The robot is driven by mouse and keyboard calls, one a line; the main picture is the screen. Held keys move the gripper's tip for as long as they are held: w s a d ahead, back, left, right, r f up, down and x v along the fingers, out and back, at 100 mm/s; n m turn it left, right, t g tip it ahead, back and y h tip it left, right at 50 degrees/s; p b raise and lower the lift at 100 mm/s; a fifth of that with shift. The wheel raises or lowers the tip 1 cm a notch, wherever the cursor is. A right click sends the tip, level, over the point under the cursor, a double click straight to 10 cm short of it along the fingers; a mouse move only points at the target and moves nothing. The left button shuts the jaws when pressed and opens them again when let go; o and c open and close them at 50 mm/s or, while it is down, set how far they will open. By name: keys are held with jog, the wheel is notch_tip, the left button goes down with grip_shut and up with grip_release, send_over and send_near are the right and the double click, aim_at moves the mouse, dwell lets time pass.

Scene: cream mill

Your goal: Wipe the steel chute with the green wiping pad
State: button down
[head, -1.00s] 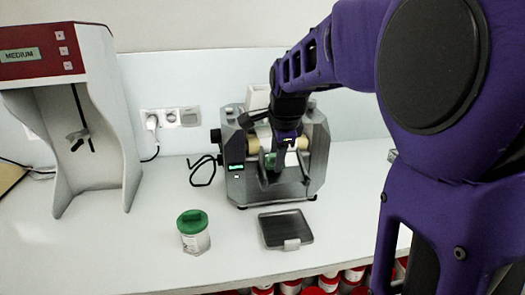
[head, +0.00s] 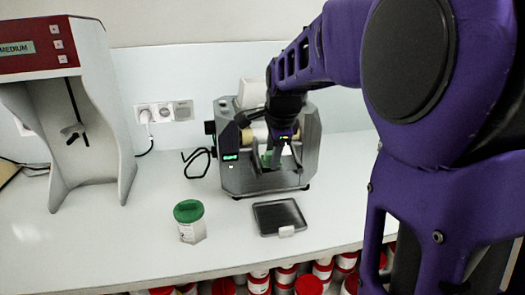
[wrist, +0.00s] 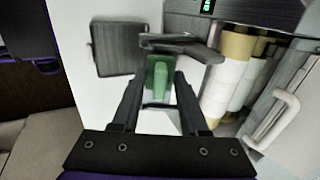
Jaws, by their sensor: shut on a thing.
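The green wiping pad (wrist: 158,80) is between the two fingers of my gripper (wrist: 160,88) in the wrist view, and the fingers are shut on it. The grey steel chute (wrist: 190,48) lies just beyond the pad in the wrist view. The pad is at or very close to it; I cannot tell whether they touch. In the head view the arm and gripper hide much of the chute.
The mill (head: 235,178) has pale rollers (wrist: 228,85). A dark tray (head: 280,217) lies in front of it, and a green-lidded jar (head: 189,222) stands front left. A red-topped machine (head: 50,50) is at the left. Red-lidded tubs (head: 310,285) are below the counter edge.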

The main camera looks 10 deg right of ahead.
jog(key=shift+w+f, duration=0.2)
jog(key=shift+f, duration=0.3)
jog(key=shift+w+r+p, duration=0.65)
jog(key=shift+w+p, duration=0.1)
jog(key=shift+w, duration=0.15)
jog(key=shift+w+r+p, duration=0.2)
jog(key=shift+w+p, duration=0.25)
jog(key=shift+w, duration=0.1)
jog(key=shift+w+r+p, duration=0.2)
jog(key=shift+w+p, duration=0.2)
jog(key=shift+w, duration=0.15)
jog(key=shift+w+f, duration=0.15)
jog(key=shift+w, duration=0.05)
jog(key=shift+s+f+b, duration=0.4)
jog(key=shift+s+b, duration=0.2)
jog(key=shift+s, duration=0.05)
jog(key=shift+s+f+b, duration=0.25)
jog(key=shift+s+b, duration=0.25)
jog(key=shift+s, duration=0.3)
jog(key=shift+s+f+b, duration=0.25)
jog(key=shift+s+b, duration=0.2)
jog(key=shift+s, duration=0.35)
jog(key=shift+r, duration=0.1)
